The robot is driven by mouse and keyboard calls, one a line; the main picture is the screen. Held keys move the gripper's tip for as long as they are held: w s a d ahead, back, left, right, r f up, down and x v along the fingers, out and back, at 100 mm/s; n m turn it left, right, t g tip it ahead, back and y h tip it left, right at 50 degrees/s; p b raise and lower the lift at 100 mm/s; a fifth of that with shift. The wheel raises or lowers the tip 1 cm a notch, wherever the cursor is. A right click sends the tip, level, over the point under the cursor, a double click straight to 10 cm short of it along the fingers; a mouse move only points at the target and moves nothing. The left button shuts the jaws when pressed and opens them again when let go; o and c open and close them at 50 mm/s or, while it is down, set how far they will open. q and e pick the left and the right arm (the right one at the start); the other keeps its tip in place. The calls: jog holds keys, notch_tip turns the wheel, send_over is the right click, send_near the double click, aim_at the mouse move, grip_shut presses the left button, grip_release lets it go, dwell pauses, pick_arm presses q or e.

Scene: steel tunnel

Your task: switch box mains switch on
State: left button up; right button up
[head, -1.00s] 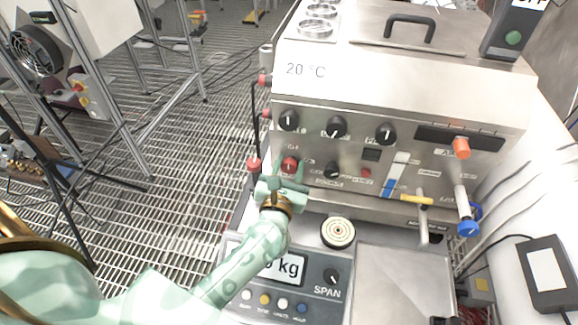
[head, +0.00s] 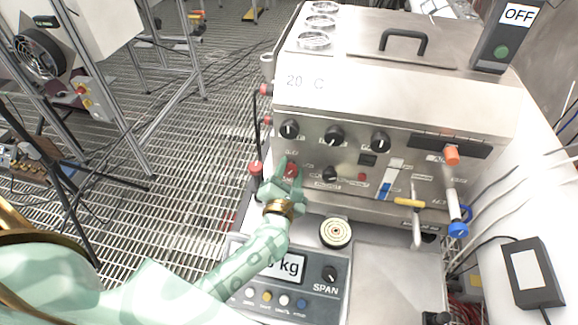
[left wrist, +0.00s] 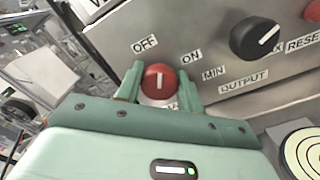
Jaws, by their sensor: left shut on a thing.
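The red mains switch knob (left wrist: 159,82) is on the front panel of the steel switch box (head: 330,105); it also shows in the head view (head: 291,170). In the left wrist view, OFF is printed above left of the knob and ON above right. The white line on the knob points between the two labels, a little nearer OFF. My left gripper (left wrist: 158,88) is shut on the knob, one finger on each side; in the head view it (head: 286,174) reaches up to the panel from below. My right gripper is not in view.
Black knobs (head: 334,135) sit above and right of the switch. A box marked OFF (head: 505,40) stands at the top right.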

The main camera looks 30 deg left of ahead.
pick_arm(q)
jog(key=m+p, duration=0.4)
jog(key=m, duration=0.2)
jog(key=shift+d+m, duration=0.1)
jog(key=shift+m, duration=0.2)
jog(key=m+p, duration=0.1)
jog(key=m, duration=0.2)
jog(key=shift+f, duration=0.1)
jog(key=shift+f+m+p, duration=0.15)
jog(key=shift+m+p, duration=0.55)
jog(key=shift+m, duration=0.7)
jog(key=o, duration=1)
jog(key=shift+s, duration=0.15)
jog(key=v, duration=1.6)
